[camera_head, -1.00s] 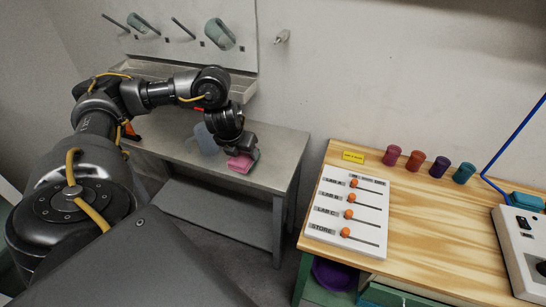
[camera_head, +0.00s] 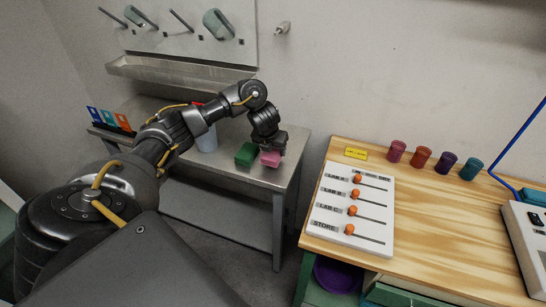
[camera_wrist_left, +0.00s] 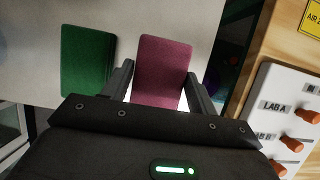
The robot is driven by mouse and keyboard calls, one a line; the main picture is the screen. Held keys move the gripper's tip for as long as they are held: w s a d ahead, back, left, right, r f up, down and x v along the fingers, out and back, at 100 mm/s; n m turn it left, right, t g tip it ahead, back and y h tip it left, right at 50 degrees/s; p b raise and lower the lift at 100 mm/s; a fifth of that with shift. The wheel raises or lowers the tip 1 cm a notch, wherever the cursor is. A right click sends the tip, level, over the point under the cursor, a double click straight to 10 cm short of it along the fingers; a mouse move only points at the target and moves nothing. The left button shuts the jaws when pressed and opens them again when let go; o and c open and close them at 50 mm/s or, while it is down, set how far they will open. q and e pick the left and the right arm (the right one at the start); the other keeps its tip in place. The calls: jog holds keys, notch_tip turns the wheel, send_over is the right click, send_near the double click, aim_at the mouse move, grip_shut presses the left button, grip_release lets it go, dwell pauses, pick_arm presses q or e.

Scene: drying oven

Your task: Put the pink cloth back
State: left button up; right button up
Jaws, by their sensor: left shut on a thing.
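The pink cloth (camera_head: 271,158) is a small folded block at the right end of the grey metal bench. My left gripper (camera_head: 268,147) comes down on it from above and is shut on it. In the left wrist view the pink cloth (camera_wrist_left: 160,72) sits between the two fingers (camera_wrist_left: 158,88). A green cloth (camera_head: 246,154) lies just left of the pink one, with a narrow gap; it also shows in the left wrist view (camera_wrist_left: 88,60). I cannot tell whether the pink cloth touches the bench top. My right gripper is not in view.
The grey metal bench (camera_head: 232,172) also holds a bluish container (camera_head: 206,138) behind my left arm and several coloured cards at its left. A pegboard with green vessels hangs above. A wooden table (camera_head: 430,225) with a slider board (camera_head: 350,212) and several cups stands to the right.

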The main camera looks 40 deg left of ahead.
aim_at(273, 155)
pick_arm(q)
notch_tip(273, 155, down, 2)
jog(key=shift+s+f, duration=0.1)
jog(key=shift+f+b, duration=0.3)
jog(key=shift+f, duration=0.1)
jog(key=shift+r, duration=0.1)
jog(key=o, duration=0.9)
jog(key=shift+o, duration=0.2)
